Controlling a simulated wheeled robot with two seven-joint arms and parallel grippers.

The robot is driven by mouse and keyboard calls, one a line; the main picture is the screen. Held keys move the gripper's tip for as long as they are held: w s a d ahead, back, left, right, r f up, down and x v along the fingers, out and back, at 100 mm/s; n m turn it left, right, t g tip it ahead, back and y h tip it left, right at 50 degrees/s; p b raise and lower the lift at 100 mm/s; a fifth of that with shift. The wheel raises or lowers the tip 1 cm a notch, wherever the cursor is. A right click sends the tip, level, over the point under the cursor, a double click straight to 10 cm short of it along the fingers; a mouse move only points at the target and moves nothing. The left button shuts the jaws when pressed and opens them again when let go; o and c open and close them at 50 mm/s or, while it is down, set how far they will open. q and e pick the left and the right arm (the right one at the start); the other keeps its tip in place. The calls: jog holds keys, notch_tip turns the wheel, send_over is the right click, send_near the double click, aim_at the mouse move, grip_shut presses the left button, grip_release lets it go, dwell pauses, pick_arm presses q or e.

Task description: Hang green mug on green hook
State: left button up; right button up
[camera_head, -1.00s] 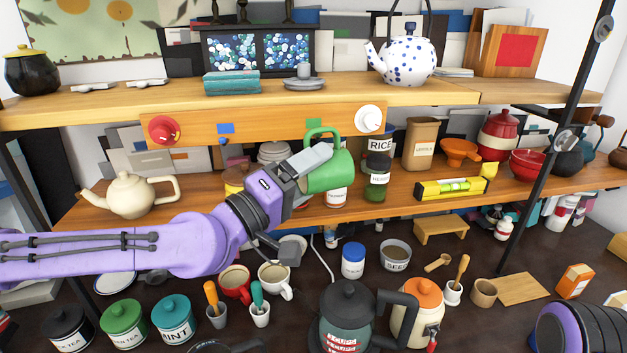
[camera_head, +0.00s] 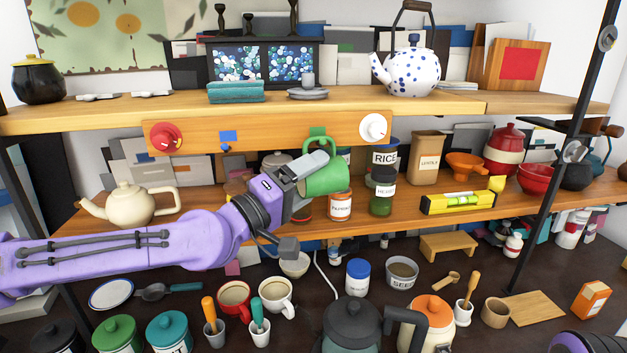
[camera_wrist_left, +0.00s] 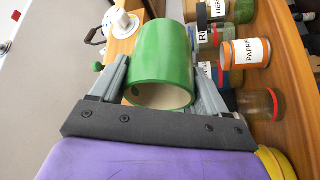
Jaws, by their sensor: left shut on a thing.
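The green mug (camera_head: 326,177) is held by my left gripper (camera_head: 308,176), which is shut on it in front of the wooden hook board (camera_head: 272,134). Its handle points up, just in front of or below the green square (camera_head: 316,131) on the board. In the left wrist view the mug (camera_wrist_left: 160,55) sits between the fingers, its round end facing the camera. A small green knob, apparently the green hook (camera_wrist_left: 97,67), shows beside a finger there. In the head view the mug and gripper hide that hook. I cannot tell whether the handle touches it. My right gripper is out of view.
A red mug (camera_head: 163,137) and a white mug (camera_head: 374,127) hang on the board. A blue hook (camera_head: 225,147) is free. Below stand a paprika jar (camera_head: 340,206), a rice jar (camera_head: 384,157) and a cream teapot (camera_head: 130,204). The upper shelf (camera_head: 440,101) overhangs the board.

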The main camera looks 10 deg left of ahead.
pick_arm(q)
jog(key=shift+w+a, duration=0.1)
jog(key=shift+a, duration=0.05)
jog(key=shift+s+d+r, duration=0.15)
jog(key=shift+s+d, duration=0.2)
jog(key=shift+d, duration=0.05)
jog(key=shift+w+a+f, duration=0.15)
jog(key=shift+a+f, duration=0.05)
jog(key=shift+d+b, duration=0.1)
jog(key=shift+b, duration=0.2)
jog(key=o, duration=1.1)
